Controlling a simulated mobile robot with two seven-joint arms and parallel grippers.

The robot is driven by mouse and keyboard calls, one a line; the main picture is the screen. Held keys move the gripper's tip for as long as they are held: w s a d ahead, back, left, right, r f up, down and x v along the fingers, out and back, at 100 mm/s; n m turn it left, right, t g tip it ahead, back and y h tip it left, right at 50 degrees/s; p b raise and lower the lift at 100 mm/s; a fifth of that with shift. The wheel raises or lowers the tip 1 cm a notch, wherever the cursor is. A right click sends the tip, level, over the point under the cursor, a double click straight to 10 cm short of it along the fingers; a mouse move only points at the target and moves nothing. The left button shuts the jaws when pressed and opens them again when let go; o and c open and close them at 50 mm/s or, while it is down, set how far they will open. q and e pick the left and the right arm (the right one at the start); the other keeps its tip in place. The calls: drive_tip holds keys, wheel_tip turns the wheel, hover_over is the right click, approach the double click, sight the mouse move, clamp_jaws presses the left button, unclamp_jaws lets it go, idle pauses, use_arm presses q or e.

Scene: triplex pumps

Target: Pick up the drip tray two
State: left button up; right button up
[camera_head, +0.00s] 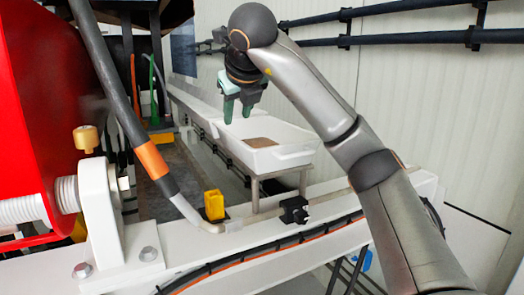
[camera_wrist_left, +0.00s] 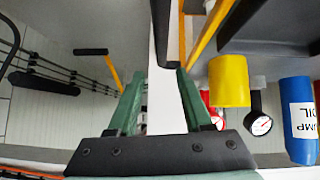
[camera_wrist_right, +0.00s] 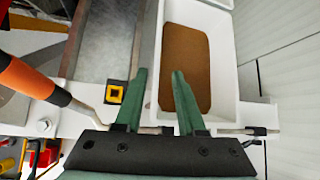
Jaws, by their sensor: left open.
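A white drip tray (camera_head: 285,156) with a brown patch inside stands on a metal stand at the wall. Another white tray section (camera_head: 196,104) runs behind it; I cannot tell which is tray two. My right gripper (camera_head: 238,108) points down above the near tray's far end, fingers apart and empty. In the right wrist view, the tray (camera_wrist_right: 226,85) lies beyond the right gripper (camera_wrist_right: 159,75), its left wall showing between the fingers. My left gripper (camera_wrist_left: 161,74) shows only in its wrist view, open, with a white beam (camera_wrist_left: 160,105) behind the gap; no tray is visible there.
A white beam (camera_head: 240,243) with a yellow block (camera_head: 214,205) and a black fitting (camera_head: 294,209) crosses in front of the tray. A hose with an orange band (camera_head: 152,161) hangs at left. Black pipes (camera_head: 400,38) run along the wall. A yellow cylinder (camera_wrist_left: 229,80) is near my left gripper.

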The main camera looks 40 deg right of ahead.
sight(234, 137)
drive_tip(key=x, duration=1.1)
drive_tip(key=shift+f, duration=0.1)
clamp_jaws()
idle(1.1)
